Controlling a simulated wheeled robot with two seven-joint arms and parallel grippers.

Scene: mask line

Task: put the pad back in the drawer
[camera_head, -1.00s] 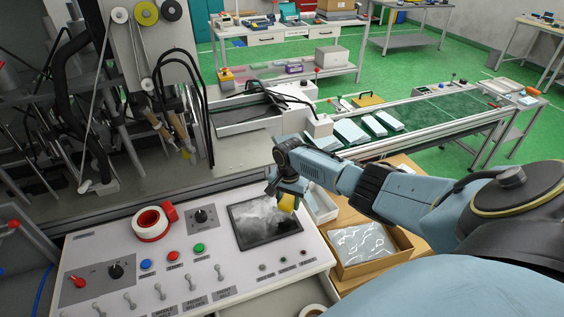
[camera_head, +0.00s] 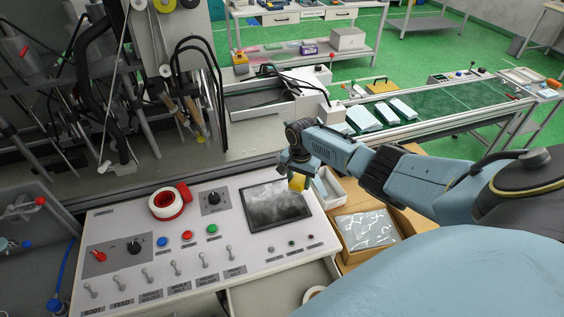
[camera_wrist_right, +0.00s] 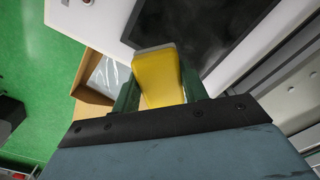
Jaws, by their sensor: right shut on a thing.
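A yellow pad (camera_head: 297,182) is held in my right gripper (camera_head: 296,178), just over the right edge of the control panel's dark screen. In the right wrist view the pad (camera_wrist_right: 158,78) sits between the two green fingers of the gripper (camera_wrist_right: 156,90), with the screen behind it. An open drawer (camera_head: 275,295) seems to show below the panel's front edge, with a pale roll (camera_head: 313,295) partly in view at its right; its inside is largely cut off by the frame and my body. My left gripper is not in view.
The sloped control panel (camera_head: 130,215) carries knobs, buttons, switches and a red-and-white tape roll (camera_head: 170,203). A cardboard box (camera_head: 345,255) with a clear-wrapped pack (camera_head: 367,229) stands right of it. A white tray (camera_head: 330,188) is beside my gripper. Machinery fills the left.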

